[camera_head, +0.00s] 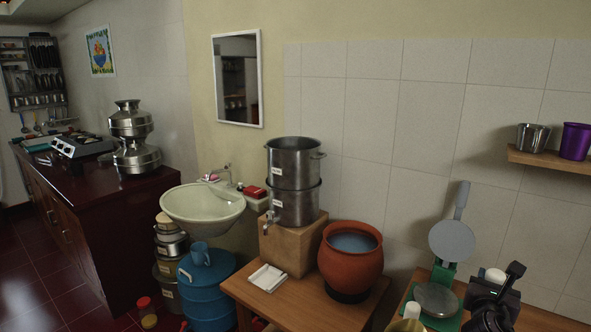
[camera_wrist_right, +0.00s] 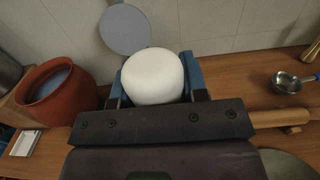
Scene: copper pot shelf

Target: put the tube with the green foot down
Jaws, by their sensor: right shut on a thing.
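My right gripper (camera_head: 494,284) is in the lower right of the head view, above the wooden counter on the right. It is shut on a tube, whose white round top (camera_head: 495,275) shows between the fingers. In the right wrist view, the tube's white top (camera_wrist_right: 153,75) sits between the two blue fingers of the right gripper (camera_wrist_right: 155,88). The tube's lower part and any green foot are hidden by the gripper, so I cannot tell whether it touches the counter. My left gripper is not in view.
A grey press with a round plate (camera_head: 452,241) stands on a green base left of the gripper. A terracotta pot (camera_head: 350,270) stands farther left. A steel cup (camera_head: 532,138) and a purple cup (camera_head: 575,142) sit on the wall shelf (camera_head: 545,159). A ladle (camera_wrist_right: 288,83) lies right.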

